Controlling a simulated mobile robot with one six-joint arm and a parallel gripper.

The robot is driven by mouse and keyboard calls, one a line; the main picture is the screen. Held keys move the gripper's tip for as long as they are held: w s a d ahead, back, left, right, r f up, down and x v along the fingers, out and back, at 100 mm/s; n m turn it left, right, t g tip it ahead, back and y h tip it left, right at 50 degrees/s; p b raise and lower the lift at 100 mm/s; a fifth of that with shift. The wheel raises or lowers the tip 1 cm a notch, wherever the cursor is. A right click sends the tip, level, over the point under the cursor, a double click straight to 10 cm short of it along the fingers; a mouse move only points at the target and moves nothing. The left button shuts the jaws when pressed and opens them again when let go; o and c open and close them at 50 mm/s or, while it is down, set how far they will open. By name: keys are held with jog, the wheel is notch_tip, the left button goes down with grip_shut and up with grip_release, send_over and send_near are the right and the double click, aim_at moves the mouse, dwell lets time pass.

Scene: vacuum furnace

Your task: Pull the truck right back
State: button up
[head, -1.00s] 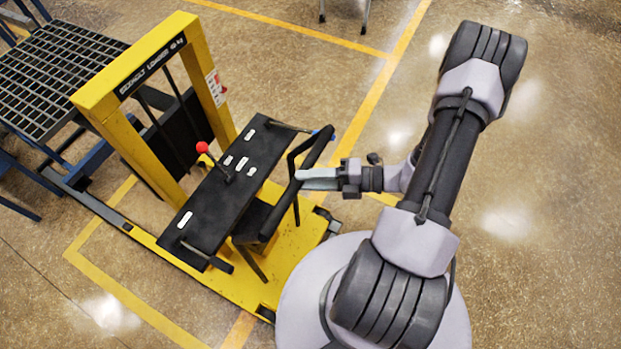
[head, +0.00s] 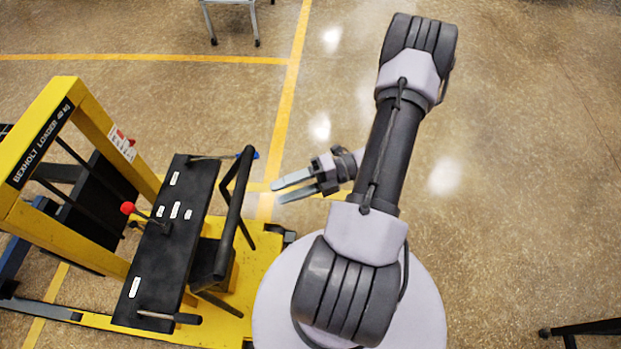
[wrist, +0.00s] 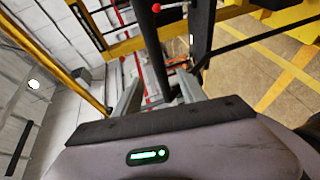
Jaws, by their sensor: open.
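The truck is a yellow loader (head: 82,115) with a tall mast frame at the left of the head view. It has a black panel (head: 165,240) with a red-knobbed lever (head: 128,208) and a black push handle (head: 236,215) on its right side. My gripper (head: 276,190) is open and empty, just right of the handle and apart from it, its two fingers pointing left. In the wrist view the fingers (wrist: 158,95) are spread, with a dark bar (wrist: 201,35) and the red knob (wrist: 156,8) beyond them.
Yellow lines (head: 290,95) mark the floor. A grey-legged stand (head: 230,8) is at the top, and a dark leg (head: 580,329) shows at the lower right.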

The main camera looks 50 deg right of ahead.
aim_at(242, 202)
jog(key=v, duration=0.7)
jog(key=b+x, duration=0.3)
jog(key=x, duration=0.3)
jog(key=b+x, duration=0.3)
jog(key=x, duration=0.4)
jog(key=b+x, duration=0.4)
jog(key=x, duration=0.2)
jog(key=shift+w+r, duration=0.1)
jog(key=shift+w, duration=0.5)
jog(key=shift+c, duration=0.2)
grip_shut()
